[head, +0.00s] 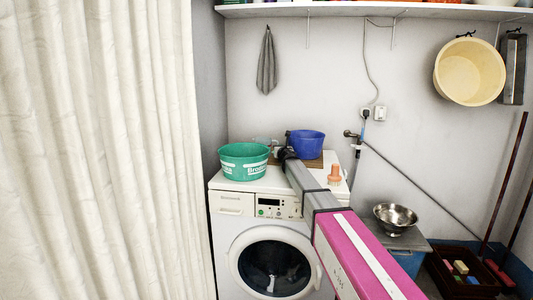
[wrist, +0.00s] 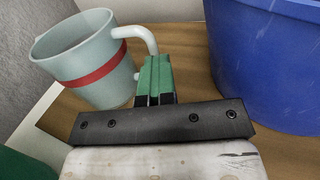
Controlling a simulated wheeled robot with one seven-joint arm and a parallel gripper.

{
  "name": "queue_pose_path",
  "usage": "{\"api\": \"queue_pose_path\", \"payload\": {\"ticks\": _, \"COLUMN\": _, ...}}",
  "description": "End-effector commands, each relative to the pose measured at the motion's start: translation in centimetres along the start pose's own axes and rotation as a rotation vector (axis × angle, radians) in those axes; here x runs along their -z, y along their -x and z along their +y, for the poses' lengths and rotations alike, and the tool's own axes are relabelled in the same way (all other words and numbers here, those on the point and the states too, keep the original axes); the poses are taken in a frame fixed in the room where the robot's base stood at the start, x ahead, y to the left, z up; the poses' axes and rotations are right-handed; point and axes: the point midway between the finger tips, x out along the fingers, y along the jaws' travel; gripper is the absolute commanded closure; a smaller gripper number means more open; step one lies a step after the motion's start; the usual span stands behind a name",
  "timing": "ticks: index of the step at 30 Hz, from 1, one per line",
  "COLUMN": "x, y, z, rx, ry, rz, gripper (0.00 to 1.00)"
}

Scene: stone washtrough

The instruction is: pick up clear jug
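The jug (wrist: 85,62) is pale blue-grey with a red band and a white handle. In the wrist view it stands at the upper left, leaning in the picture, over a wooden board. My gripper (wrist: 156,72) has green fingers, close together at the outer part of the jug's handle, which they partly hide. They look shut on the handle. In the head view my gripper is mostly hidden behind my arm, between the green tub (head: 244,162) and the blue tub (head: 306,142). Only a small pale bit of the jug (head: 262,141) shows behind the green tub.
The wooden board (wrist: 190,36) lies on the white washing machine (head: 228,203). The blue tub stands close right of my gripper in the wrist view. An orange object (head: 334,176) stands on the machine's right side. A metal bowl (head: 395,216) is lower right. A curtain (head: 100,150) fills the left.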

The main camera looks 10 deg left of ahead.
Motion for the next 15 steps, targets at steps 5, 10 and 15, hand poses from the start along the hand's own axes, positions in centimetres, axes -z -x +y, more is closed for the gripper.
{"api": "queue_pose_path", "payload": {"ticks": 5, "x": 0.0, "y": 0.01, "z": -0.01, "rx": 0.0, "ry": 0.0, "rz": 0.0, "gripper": 1.0}}
{"api": "queue_pose_path", "payload": {"ticks": 10, "x": 0.0, "y": 0.01, "z": -0.01, "rx": 0.0, "ry": 0.0, "rz": 0.0, "gripper": 0.6}}
{"api": "queue_pose_path", "payload": {"ticks": 15, "x": 0.0, "y": 0.01, "z": -0.01, "rx": 0.0, "ry": 0.0, "rz": 0.0, "gripper": 0.59}}
